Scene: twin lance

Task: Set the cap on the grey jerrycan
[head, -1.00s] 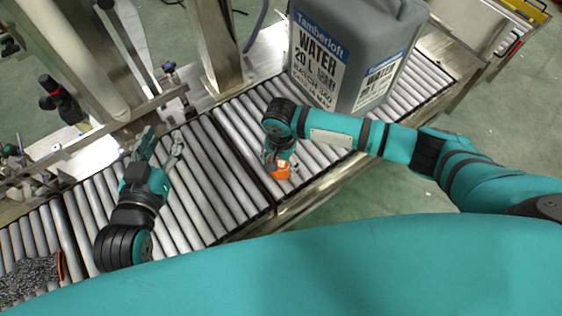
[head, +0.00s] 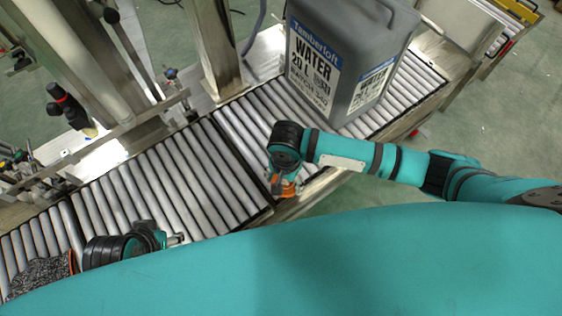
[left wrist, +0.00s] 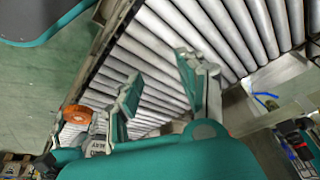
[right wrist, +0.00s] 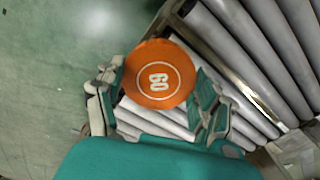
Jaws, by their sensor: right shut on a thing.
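The grey jerrycan (head: 392,62) stands upright on the roller conveyor at the upper right of the head view, with a blue and white water label. Its mouth is cut off by the top edge. The orange cap (right wrist: 158,75), marked 60, is between the fingers of my right gripper (right wrist: 157,90), which is shut on it. In the head view the cap (head: 285,187) is at the conveyor's near edge, apart from the jerrycan. My left gripper (head: 178,240) is low at the left, partly hidden by my body. In the left wrist view its fingers (left wrist: 163,88) are apart and empty.
A dark speckled item (head: 40,278) with an orange edge lies at the lower left.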

